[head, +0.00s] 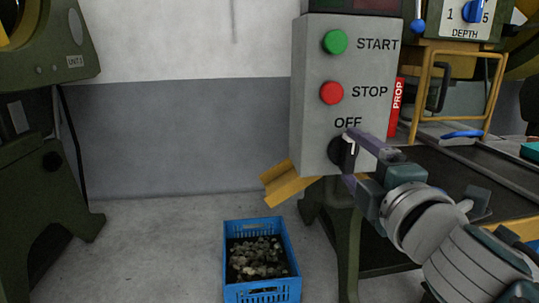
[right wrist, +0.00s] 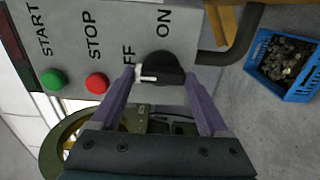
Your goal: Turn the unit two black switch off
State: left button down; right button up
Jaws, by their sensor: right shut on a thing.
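The black switch (head: 336,151) is a rotary knob low on the front of a grey control box (head: 312,70), below the word OFF. In the right wrist view the black switch (right wrist: 165,69) has a white mark at its OFF-side end, and the word ON shows at its other side. My right gripper (head: 349,155) reaches in from the right and is shut on the switch. Its two purple fingers (right wrist: 160,80) lie on either side of the knob in the right wrist view. They hide part of it in the head view. My left gripper is not in view.
A green START button (head: 335,42) and a red STOP button (head: 331,92) sit above the switch. A blue crate (head: 262,292) of scrap stands on the floor below. A machine (head: 40,170) stands at the left. A yellow frame (head: 425,85) and red PROP piece (head: 396,105) are at right.

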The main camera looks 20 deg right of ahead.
dwell(0.5)
jog(key=o, duration=1.2)
jog(key=shift+o, duration=0.2)
jog(key=shift+s, duration=0.1)
jog(key=v, duration=0.9)
jog(key=shift+s, duration=0.4)
